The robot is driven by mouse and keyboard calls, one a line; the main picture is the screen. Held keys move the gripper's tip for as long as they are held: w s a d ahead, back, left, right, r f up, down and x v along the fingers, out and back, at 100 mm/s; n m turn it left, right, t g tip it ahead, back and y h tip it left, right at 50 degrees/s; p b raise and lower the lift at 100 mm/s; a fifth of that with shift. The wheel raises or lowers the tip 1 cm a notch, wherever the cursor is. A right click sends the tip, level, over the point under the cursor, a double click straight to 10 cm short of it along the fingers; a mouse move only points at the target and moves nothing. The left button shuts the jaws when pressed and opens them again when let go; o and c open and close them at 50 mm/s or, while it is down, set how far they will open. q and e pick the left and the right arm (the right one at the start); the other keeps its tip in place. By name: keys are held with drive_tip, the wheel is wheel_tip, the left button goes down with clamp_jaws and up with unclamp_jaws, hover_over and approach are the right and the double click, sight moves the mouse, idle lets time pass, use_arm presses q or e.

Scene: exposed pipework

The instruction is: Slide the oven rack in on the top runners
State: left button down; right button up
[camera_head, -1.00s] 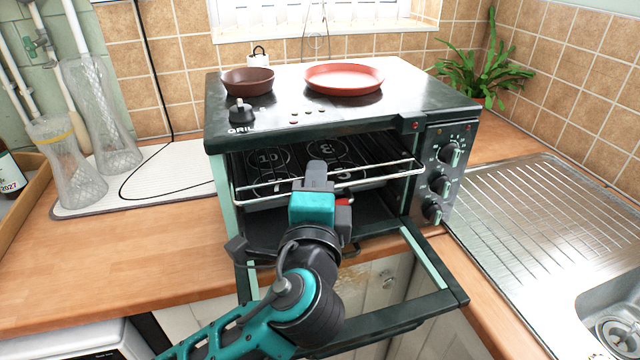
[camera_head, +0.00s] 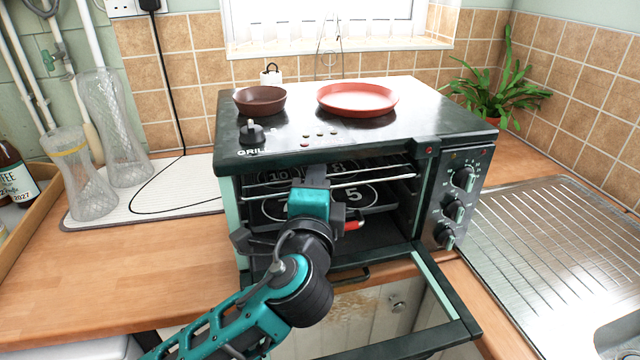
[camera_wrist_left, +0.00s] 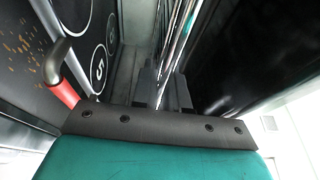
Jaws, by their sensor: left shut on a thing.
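The oven rack (camera_head: 385,181) is a shiny wire rack, level in the upper part of the open oven (camera_head: 228,150). Its front bar lies about at the oven mouth. My left gripper (camera_head: 317,176) is shut on the rack's front, near the middle. In the left wrist view the fingers (camera_wrist_left: 163,92) close around the bright rack wires (camera_wrist_left: 176,45). My wrist hides part of the rack and oven inside. I cannot make out the top runners or how the rack's side edges sit on them. My right gripper is not in view.
A dark tray with numbered circles (camera_head: 378,196) sits below the rack, with a red-marked handle (camera_head: 354,222) by my gripper. The oven door (camera_head: 440,278) hangs open below. A brown bowl (camera_head: 260,100) and red plate (camera_head: 357,98) stand on top.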

use_arm(q)
drive_tip(key=shift+w+a, duration=0.15)
drive_tip(key=shift+w, duration=0.2)
drive_tip(key=c, duration=1.1)
unclamp_jaws()
drive_tip(key=shift+s, duration=0.1)
drive_tip(key=s, duration=0.8)
drive_tip(key=s+b, duration=0.1)
drive_tip(key=s, duration=0.3)
drive_tip(key=shift+s+a+f, duration=0.2)
drive_tip(key=shift+s+f, duration=0.05)
drive_tip(key=shift+s, duration=0.15)
drive_tip(key=shift+s, duration=0.1)
